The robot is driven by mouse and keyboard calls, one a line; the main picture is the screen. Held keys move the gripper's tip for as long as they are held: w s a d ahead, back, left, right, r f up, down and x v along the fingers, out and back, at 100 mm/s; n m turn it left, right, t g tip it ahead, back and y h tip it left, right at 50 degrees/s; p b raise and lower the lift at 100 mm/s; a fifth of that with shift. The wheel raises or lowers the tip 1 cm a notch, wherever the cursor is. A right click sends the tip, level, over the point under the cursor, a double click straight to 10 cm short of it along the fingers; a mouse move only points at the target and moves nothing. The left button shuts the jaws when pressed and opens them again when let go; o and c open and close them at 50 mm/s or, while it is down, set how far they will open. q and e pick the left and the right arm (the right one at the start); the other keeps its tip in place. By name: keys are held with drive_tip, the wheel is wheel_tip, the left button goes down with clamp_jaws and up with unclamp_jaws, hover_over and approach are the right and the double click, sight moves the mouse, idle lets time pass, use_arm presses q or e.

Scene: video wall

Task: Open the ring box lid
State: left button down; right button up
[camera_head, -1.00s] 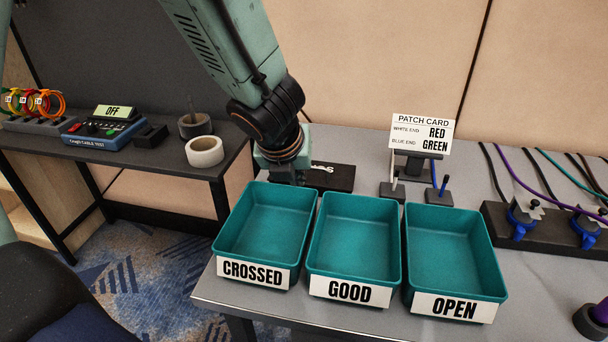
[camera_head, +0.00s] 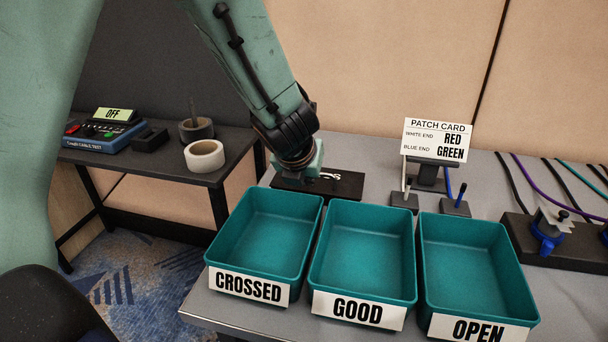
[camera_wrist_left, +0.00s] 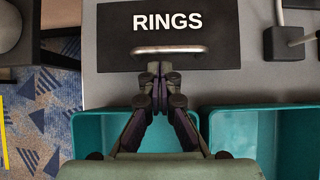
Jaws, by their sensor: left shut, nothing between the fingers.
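The ring box (camera_head: 345,186) is flat and black on the back of the grey table, behind the trays, partly hidden by my left arm in the head view. In the left wrist view its lid (camera_wrist_left: 110,35) reads RINGS, lies flat and has a metal bar handle (camera_wrist_left: 185,50) along its near edge. My left gripper (camera_wrist_left: 160,70) is shut and empty. Its fingertips are at the near side of the handle, left of its middle; I cannot tell whether they touch it. In the head view the fingertips are hidden behind the wrist. My right gripper is not in view.
Three teal trays labelled CROSSED (camera_head: 264,230), GOOD (camera_head: 362,250) and OPEN (camera_head: 472,262) stand in front of the box. A patch card (camera_head: 437,140) and small posts (camera_head: 405,201) stand to its right. A side table (camera_head: 155,172) holds a cable tester (camera_head: 100,135) and tape rolls.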

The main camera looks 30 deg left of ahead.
use_arm(q)
drive_tip(key=shift+w+f, duration=0.35)
drive_tip(key=shift+f, duration=0.1)
drive_tip(key=shift+w+a+f, duration=0.1)
